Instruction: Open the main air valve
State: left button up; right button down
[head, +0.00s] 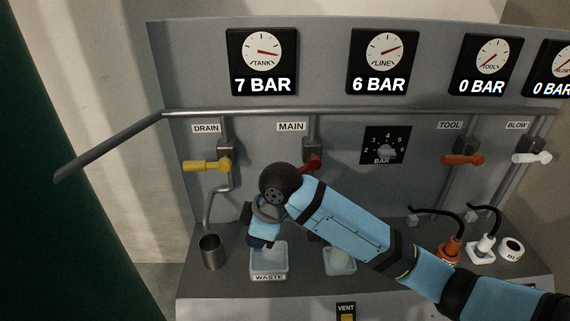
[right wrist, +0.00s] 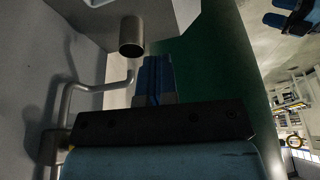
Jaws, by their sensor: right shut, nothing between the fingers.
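The main air valve has a red handle (head: 312,163) under the MAIN label (head: 291,127) in the head view. My right wrist and forearm cross just in front of it and hide its lower part, so its full direction is unclear. My right gripper (head: 262,240) points down, below and left of the red handle and apart from it, above the waste bin. It is shut and empty; its blue fingers (right wrist: 152,78) also show closed together in the right wrist view.
The yellow drain handle (head: 207,165) is left of my wrist. A metal cup (head: 212,252) and the WASTE bin (head: 268,262) stand on the ledge. The pressure dial (head: 386,146), orange tool handle (head: 464,159) and white blow handle (head: 532,157) are right. TANK reads 7 BAR, LINE 6 BAR.

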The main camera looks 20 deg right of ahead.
jog(key=w+d+r+h, duration=0.1)
jog(key=w+d+r, duration=0.25)
jog(key=r, duration=0.35)
jog(key=w+d+r+n+h, duration=0.1)
jog(key=w+d+r, duration=0.1)
jog(key=w+r, duration=0.35)
jog(key=w+d+r+h, duration=0.1)
jog(key=w+d+r, duration=0.25)
jog(key=r, duration=0.35)
jog(key=shift+g, duration=0.4)
jog(key=f, duration=0.4)
jog(key=w+d+f+p, duration=0.1)
jog(key=f, duration=0.3)
jog(key=f+p, duration=0.1)
jog(key=f, duration=0.2)
jog(key=shift+w+d+f, duration=0.2)
jog(key=shift+w+f, duration=0.1)
jog(key=shift+f, duration=0.1)
jog(key=shift+d+f, duration=0.25)
jog(key=shift+f, duration=0.2)
jog(key=shift+w, duration=0.1)
